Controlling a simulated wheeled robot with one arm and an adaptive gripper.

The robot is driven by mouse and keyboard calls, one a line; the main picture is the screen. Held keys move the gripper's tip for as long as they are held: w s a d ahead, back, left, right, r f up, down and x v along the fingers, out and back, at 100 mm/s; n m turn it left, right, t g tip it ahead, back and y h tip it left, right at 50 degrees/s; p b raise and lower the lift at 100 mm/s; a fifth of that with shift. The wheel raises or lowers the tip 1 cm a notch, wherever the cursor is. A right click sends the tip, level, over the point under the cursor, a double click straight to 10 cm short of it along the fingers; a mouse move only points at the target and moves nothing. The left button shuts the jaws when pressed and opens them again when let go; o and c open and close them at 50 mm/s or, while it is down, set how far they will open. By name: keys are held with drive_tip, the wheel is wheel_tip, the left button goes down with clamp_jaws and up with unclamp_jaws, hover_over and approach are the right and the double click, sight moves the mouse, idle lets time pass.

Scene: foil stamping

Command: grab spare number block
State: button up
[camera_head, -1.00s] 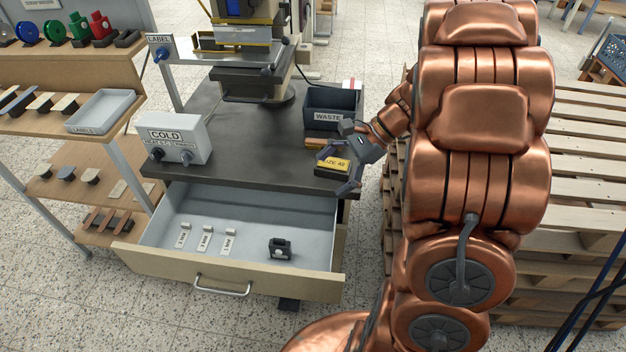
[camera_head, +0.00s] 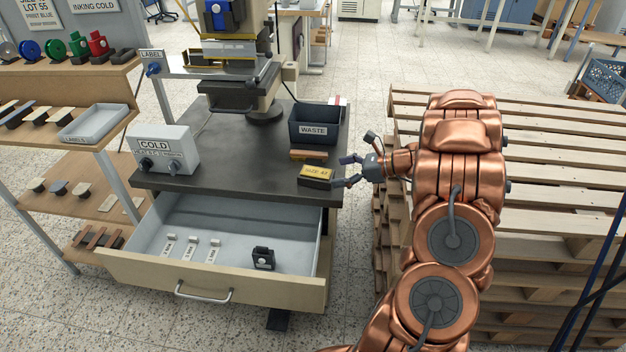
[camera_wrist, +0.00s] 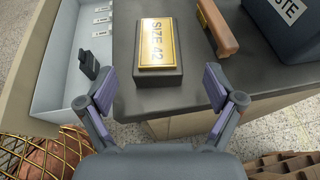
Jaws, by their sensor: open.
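A black block with a gold plate reading SIZE 42 (camera_head: 316,174) sits on the dark bench top near its right front corner; in the wrist view (camera_wrist: 158,45) it stands just ahead of my fingers. A small black block (camera_head: 263,258) with a light mark stands at the right side of the open drawer (camera_head: 205,277), and also shows in the wrist view (camera_wrist: 89,66). I cannot read a number on it. My gripper (camera_head: 343,172) is open and empty, right of the SIZE 42 block; its spread fingers (camera_wrist: 161,88) show in the wrist view.
Several light tags (camera_head: 190,249) lie in the drawer's left part. A WASTE bin (camera_head: 314,126) and a brown-handled tool (camera_head: 309,155) stand behind the SIZE 42 block. A COLD control box (camera_head: 166,151) is at the bench's left. Pallets (camera_head: 560,200) are stacked at the right.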

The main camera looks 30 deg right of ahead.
sight(323, 173)
drive_tip(key=shift+a+r+p+x, duration=0.1)
drive_tip(key=shift+p+x, duration=0.05)
drive_tip(key=shift+x, duration=1.2)
drive_tip(key=shift+a+r+p+x, duration=0.1)
drive_tip(key=shift+r+p+x, duration=0.05)
drive_tip(key=shift+x, duration=2.1)
clamp_jaws()
